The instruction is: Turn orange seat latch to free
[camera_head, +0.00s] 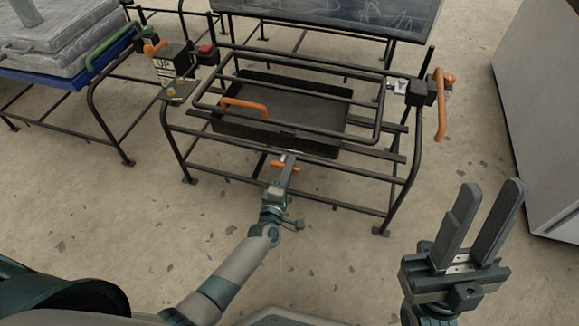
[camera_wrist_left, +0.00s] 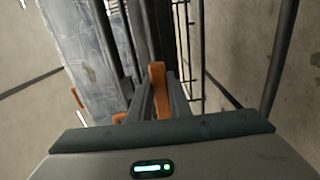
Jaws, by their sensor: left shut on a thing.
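The orange latch (camera_head: 277,164) sits at the front middle of the black tube frame, below the dark tray. My left gripper (camera_head: 289,158) reaches it from the front and is shut on it. In the left wrist view the orange latch (camera_wrist_left: 158,88) stands upright between the two fingers; its far end is hard to make out. My right gripper (camera_head: 492,187) is open and empty, raised at the lower right, well away from the frame.
The black frame (camera_head: 400,190) carries a dark tray (camera_head: 290,105) with an orange handle (camera_head: 244,104). A grey cabinet (camera_head: 540,120) is at right. The floor in front is clear.

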